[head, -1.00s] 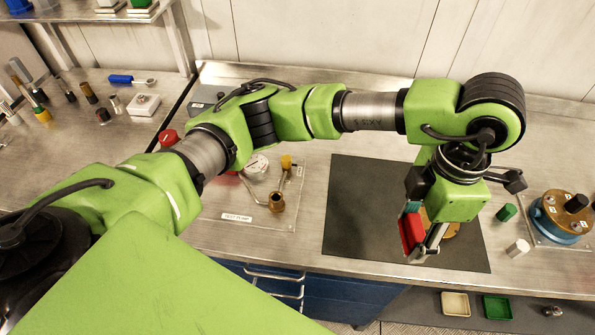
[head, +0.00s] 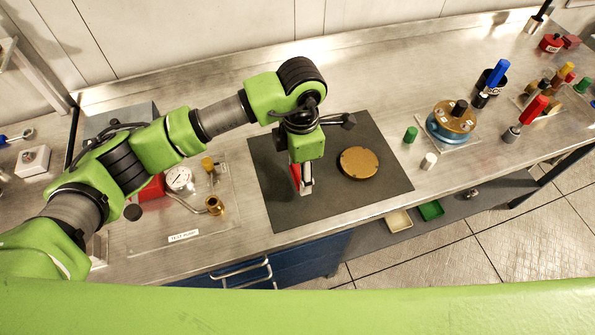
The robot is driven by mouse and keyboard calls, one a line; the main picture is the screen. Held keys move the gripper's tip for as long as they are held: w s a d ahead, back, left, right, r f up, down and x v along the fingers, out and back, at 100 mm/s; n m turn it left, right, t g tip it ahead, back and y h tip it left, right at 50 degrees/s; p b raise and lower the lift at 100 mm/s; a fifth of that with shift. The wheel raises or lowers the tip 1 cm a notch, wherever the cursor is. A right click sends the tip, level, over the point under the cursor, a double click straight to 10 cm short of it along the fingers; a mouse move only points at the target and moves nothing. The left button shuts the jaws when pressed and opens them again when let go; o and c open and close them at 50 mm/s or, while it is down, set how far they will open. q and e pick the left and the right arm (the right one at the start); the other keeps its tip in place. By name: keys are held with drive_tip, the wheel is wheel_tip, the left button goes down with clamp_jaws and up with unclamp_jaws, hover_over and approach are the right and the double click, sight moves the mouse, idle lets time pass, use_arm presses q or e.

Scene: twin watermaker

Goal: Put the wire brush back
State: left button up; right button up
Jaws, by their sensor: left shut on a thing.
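My left gripper (head: 304,186) hangs over the left part of the dark mat (head: 345,198), pointing down. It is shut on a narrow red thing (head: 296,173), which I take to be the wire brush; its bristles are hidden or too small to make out. A round brass-coloured disc (head: 359,163) lies on the mat just right of the gripper, apart from it. My right gripper is not in view.
Right of the mat stand a green cylinder (head: 410,134), a white one (head: 429,161) and a blue-based fixture (head: 451,124). A pump plate with a gauge (head: 179,179) is left.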

sight(298, 178)
use_arm(q)
drive_tip(key=shift+w+a+f, duration=0.1)
drive_tip(key=shift+w+f, duration=0.2)
drive_tip(key=shift+f, duration=0.1)
drive_tip(key=f, duration=0.1)
drive_tip(key=f+p, duration=0.1)
drive_tip(key=f, duration=0.1)
drive_tip(key=shift+w+a+f, duration=0.15)
drive_tip(key=shift+w, duration=0.05)
drive_tip(key=shift+f, duration=0.15)
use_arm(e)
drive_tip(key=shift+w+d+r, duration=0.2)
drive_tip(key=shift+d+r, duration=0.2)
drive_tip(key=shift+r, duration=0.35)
use_arm(q)
drive_tip(key=shift+f, duration=0.25)
drive_tip(key=o, duration=1.1)
drive_tip(key=shift+r, duration=0.1)
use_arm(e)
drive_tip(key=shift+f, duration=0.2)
